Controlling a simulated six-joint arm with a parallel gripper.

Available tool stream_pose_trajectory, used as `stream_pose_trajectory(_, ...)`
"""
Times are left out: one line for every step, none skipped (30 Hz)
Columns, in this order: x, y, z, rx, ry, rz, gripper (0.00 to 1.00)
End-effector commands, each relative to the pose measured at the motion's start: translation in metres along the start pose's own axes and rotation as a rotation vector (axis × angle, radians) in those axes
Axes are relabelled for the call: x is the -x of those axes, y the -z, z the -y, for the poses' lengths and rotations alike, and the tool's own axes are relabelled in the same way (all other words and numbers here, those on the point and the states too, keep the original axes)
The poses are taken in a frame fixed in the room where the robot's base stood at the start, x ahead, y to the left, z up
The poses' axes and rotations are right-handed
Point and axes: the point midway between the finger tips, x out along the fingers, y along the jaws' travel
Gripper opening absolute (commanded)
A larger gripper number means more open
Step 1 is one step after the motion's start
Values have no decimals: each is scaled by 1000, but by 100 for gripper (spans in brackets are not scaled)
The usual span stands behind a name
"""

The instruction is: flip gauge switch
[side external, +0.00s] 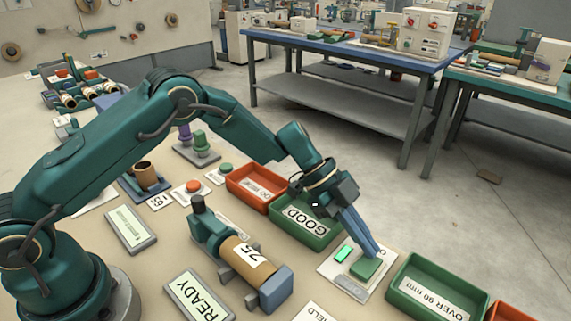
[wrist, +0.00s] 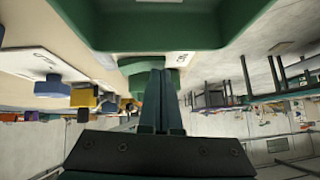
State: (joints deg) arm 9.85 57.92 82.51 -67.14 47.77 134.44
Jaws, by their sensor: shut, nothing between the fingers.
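A white plate (side external: 350,290) lies on the table between the green bins. It carries a green switch block (side external: 366,269) and a smaller bright green piece (side external: 343,254) that looks lit. My gripper (side external: 374,251) points down at the plate, its fingers shut and empty, with the tips at the green block. I cannot tell whether they touch it. In the wrist view the shut fingers (wrist: 161,72) reach toward a green block (wrist: 148,62). The plate's label is too small to read, and the fingers hide part of the block.
A green GOOD bin (side external: 306,228) stands left of the plate, and a green "OVER 90 mm" bin (side external: 432,290) stands right of it. A red bin (side external: 255,184) is farther back. A winder with a brown tube (side external: 243,256) marked 75 and a READY display (side external: 198,300) stand in front.

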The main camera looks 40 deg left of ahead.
Motion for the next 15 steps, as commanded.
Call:
stream_pose_trajectory(0, -1, 0, 0, -1, 2, 0)
stream_pose_trajectory(0, -1, -1, 0, -1, 2, 0)
stream_pose_trajectory(0, 0, -1, 0, -1, 2, 0)
stream_pose_trajectory(0, 0, -2, 0, -2, 2, 0)
stream_pose_trajectory(1, 0, -3, 0, -2, 2, 0)
stream_pose_trajectory(1, 1, -4, 0, -2, 2, 0)
stream_pose_trajectory(2, 2, -5, 0, -1, 1, 0)
stream_pose_trajectory(2, 2, -6, 1, -1, 1, 0)
stream_pose_trajectory(3, 3, -8, 1, -1, 2, 0)
stream_pose_trajectory(4, 4, -9, 0, -1, 2, 0)
stream_pose_trajectory(4, 4, -10, -1, -1, 2, 0)
stream_pose_trajectory(5, 5, -12, -1, -1, 2, 0)
stream_pose_trajectory(5, 5, -12, 0, -1, 2, 0)
stream_pose_trajectory(5, 5, -13, 1, -1, 2, 0)
stream_pose_trajectory(5, 5, -14, 1, -1, 1, 0)
